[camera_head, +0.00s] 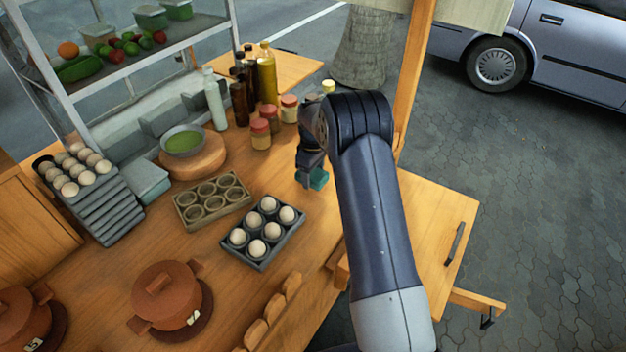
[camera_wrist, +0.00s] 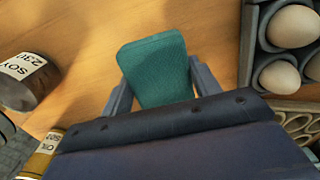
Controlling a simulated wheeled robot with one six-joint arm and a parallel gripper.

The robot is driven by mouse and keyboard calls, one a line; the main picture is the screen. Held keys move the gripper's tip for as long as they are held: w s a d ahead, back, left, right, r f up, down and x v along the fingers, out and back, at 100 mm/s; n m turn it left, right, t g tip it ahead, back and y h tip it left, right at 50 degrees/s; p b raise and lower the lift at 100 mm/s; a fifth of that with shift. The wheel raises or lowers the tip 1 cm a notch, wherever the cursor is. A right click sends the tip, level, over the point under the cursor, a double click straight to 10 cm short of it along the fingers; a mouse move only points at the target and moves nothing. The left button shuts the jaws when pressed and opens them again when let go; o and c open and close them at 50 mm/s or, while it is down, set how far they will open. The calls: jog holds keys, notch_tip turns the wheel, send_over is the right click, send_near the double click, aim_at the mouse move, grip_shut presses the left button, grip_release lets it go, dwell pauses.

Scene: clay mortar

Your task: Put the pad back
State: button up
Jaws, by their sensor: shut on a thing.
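A teal pad (camera_head: 318,180) is held by my gripper (camera_head: 311,178) over the wooden counter, to the right of the egg tray. In the wrist view the pad (camera_wrist: 156,68) is a flat rounded block between the two fingers of my gripper (camera_wrist: 158,82), which touch its sides. The pad's near end is hidden behind the gripper body. I cannot tell whether its underside touches the counter.
A dark tray of white eggs (camera_head: 247,253) and an empty cup tray (camera_head: 180,203) stand left of the gripper. Jars (camera_head: 260,134) and bottles (camera_head: 267,75) stand behind. Lidded clay pots (camera_head: 165,290) are front left. Bare counter (camera_head: 225,277) lies between.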

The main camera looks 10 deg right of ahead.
aim_at(313, 181)
jog(key=shift+f, duration=1.55)
jog(key=shift+f, duration=0.1)
jog(key=o, duration=0.9)
jog(key=shift+o, duration=0.2)
notch_tip(313, 181, up, 12)
jog(key=shift+r+b, duration=0.15)
jog(key=shift+b, duration=0.45)
